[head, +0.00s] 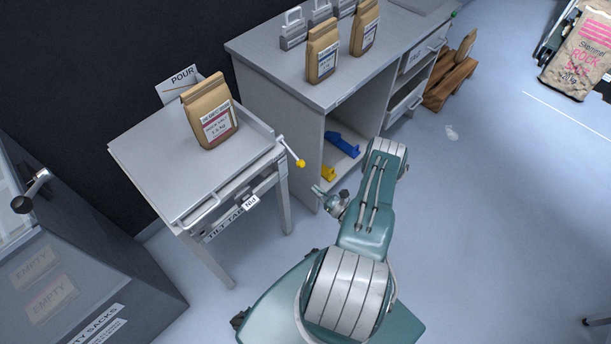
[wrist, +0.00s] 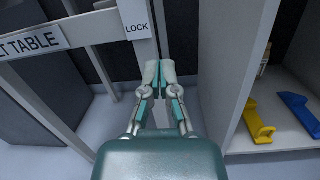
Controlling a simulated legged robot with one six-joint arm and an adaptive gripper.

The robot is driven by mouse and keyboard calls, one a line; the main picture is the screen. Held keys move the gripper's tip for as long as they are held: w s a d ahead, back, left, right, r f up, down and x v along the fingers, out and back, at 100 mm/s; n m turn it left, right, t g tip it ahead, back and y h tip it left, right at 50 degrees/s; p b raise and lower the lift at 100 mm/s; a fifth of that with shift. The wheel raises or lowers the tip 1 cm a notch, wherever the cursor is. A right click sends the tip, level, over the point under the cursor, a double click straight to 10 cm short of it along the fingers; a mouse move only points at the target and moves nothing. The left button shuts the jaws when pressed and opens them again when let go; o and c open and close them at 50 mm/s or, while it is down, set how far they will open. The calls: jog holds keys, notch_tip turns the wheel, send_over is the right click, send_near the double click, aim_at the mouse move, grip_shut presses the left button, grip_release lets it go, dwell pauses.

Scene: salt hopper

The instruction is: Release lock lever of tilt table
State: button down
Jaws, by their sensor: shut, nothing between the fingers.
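The tilt table (head: 150,160) stands at the left with a kraft sack (head: 209,112) upright on its top. Its lock lever (head: 291,151) is a thin light rod with a yellow knob, at the table's right corner, pointing down and right. My gripper (head: 317,189) is below and a little right of the knob, apart from it. In the wrist view my gripper (wrist: 160,68) is shut and empty, in front of a table leg and just below the LOCK label (wrist: 137,27). The lever does not show in the wrist view.
A grey bench (head: 290,75) with sacks and weights on top stands right of the table. Its open shelf holds a blue tool (wrist: 297,112) and a yellow tool (wrist: 259,122), close to my gripper's right. A dark cabinet (head: 90,260) is at left.

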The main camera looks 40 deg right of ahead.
aim_at(291, 152)
jog(key=w+r, duration=0.4)
jog(key=w, duration=0.3)
jog(key=shift+w+a+r, duration=0.15)
jog(key=shift+w+r, duration=0.2)
